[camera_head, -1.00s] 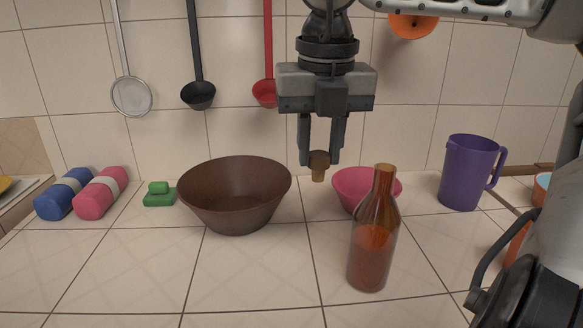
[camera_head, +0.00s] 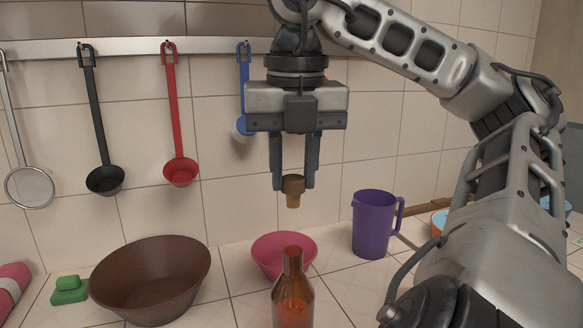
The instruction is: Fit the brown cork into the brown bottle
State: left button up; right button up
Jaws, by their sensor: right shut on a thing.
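The brown cork (camera_head: 293,191) is held between the fingertips of my right gripper (camera_head: 293,184), with its narrow end pointing down. The brown bottle (camera_head: 293,289) stands upright on the counter with reddish contents and an open neck. Its lower part is cut off by the bottom edge of the view. In the head view the cork hangs above the bottle's mouth, apart from it, with a clear gap between. My left gripper is not in view.
A pink bowl (camera_head: 284,252) sits behind the bottle and a large brown bowl (camera_head: 152,278) to its left. A purple pitcher (camera_head: 374,224) stands to the right. A green sponge (camera_head: 69,290) lies at far left. Ladles and a strainer hang on the tiled wall.

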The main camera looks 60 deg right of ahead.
aim_at(294, 192)
jog(key=shift+f+b, duration=1.45)
jog(key=shift+f, duration=0.2)
jog(key=shift+f+b, duration=1.15)
jog(key=shift+f, duration=0.05)
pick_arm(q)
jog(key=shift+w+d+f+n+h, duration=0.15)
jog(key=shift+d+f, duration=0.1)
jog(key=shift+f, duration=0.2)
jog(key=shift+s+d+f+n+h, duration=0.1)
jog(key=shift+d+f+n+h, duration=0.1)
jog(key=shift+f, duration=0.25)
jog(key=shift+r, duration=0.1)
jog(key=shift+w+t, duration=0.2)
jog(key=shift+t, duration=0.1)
pick_arm(e)
jog(key=shift+f, duration=0.15)
pick_arm(q)
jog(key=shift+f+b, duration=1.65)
jog(key=shift+b, duration=0.05)
pick_arm(e)
jog(key=shift+f, duration=1.5)
jog(key=o, duration=1)
